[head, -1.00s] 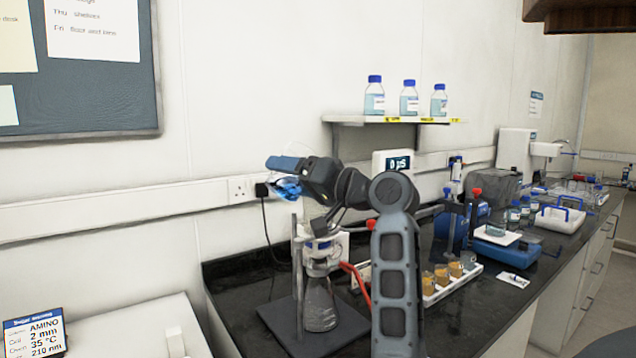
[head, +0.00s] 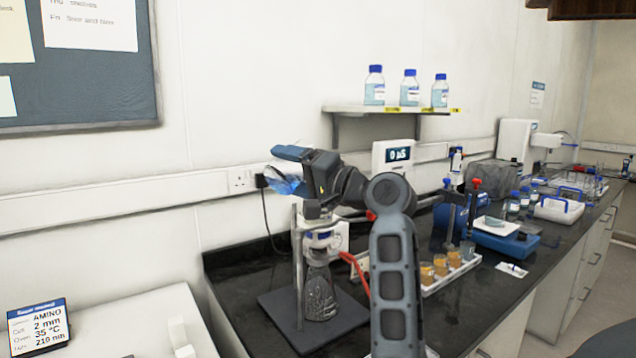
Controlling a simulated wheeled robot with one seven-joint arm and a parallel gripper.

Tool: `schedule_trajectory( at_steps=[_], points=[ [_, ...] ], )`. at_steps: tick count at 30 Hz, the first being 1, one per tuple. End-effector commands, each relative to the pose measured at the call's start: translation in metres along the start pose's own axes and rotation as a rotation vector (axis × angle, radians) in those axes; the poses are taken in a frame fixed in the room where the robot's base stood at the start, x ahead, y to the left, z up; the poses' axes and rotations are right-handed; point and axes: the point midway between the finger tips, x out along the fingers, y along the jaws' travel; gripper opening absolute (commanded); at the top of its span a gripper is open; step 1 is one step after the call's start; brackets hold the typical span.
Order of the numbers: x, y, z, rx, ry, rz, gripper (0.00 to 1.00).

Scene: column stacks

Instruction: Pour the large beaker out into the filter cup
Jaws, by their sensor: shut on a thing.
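The cup sits on top of a clear conical flask (head: 320,292), beside a metal stand rod (head: 298,260). Part of the beaker is hidden by the gripper, and its lip is too small to make out. I cannot tell whether liquid is running from it.
The flask stands on a dark base plate (head: 275,308) on the black bench, with a red hose (head: 357,272) at its right. A white rack (head: 452,277) with amber beakers is right of my arm. A shelf (head: 365,109) with three bottles is above.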

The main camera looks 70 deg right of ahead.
Motion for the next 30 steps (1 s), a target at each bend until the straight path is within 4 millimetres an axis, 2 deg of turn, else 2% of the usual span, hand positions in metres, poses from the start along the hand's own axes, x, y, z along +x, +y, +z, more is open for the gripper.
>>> schedule_trajectory(
  at_steps=[16,30],
  points=[
    [0.0,0.004,0.001,0.107,0.013,-0.005,0.42],
    [-0.001,0.0,-0.01,0.214,0.028,-0.012,0.42]
  ],
)
